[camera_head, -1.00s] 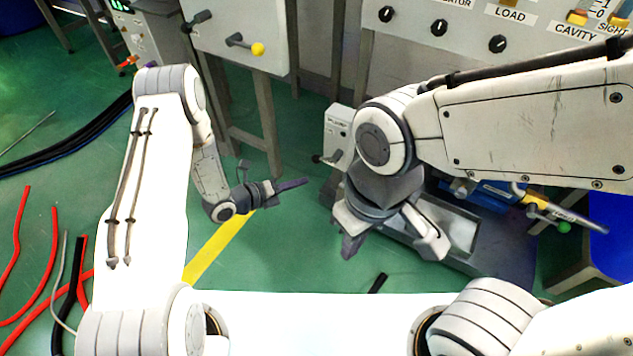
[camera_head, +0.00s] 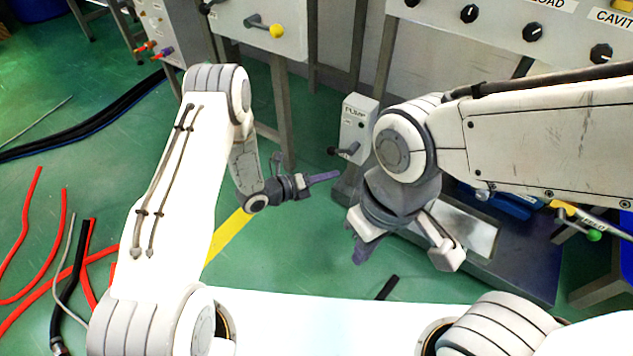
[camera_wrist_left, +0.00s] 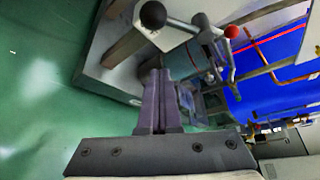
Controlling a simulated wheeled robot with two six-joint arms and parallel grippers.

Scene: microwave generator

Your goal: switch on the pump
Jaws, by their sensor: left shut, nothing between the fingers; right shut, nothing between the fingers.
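The pump box (camera_head: 360,125) is a small pale box with a label reading like "PUMP", on a stand right of centre. Its lever ends in a black ball (camera_head: 332,151) and sticks out toward the left. In the left wrist view the black ball (camera_wrist_left: 153,14) is near the top, beyond the fingertips. My left gripper (camera_head: 325,177) is shut and empty, just below and left of the ball, with a visible gap in the left wrist view. My right gripper (camera_head: 360,253) is shut and empty, pointing down in front of the stand; its arm hides part of the stand.
A cabinet (camera_head: 262,50) with a yellow-knobbed lever (camera_head: 277,31) stands behind. A panel with black knobs (camera_head: 532,32) is at upper right. A green-knobbed handle (camera_head: 593,236) is at right. Red hoses (camera_head: 68,235) and black cables lie on the left floor.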

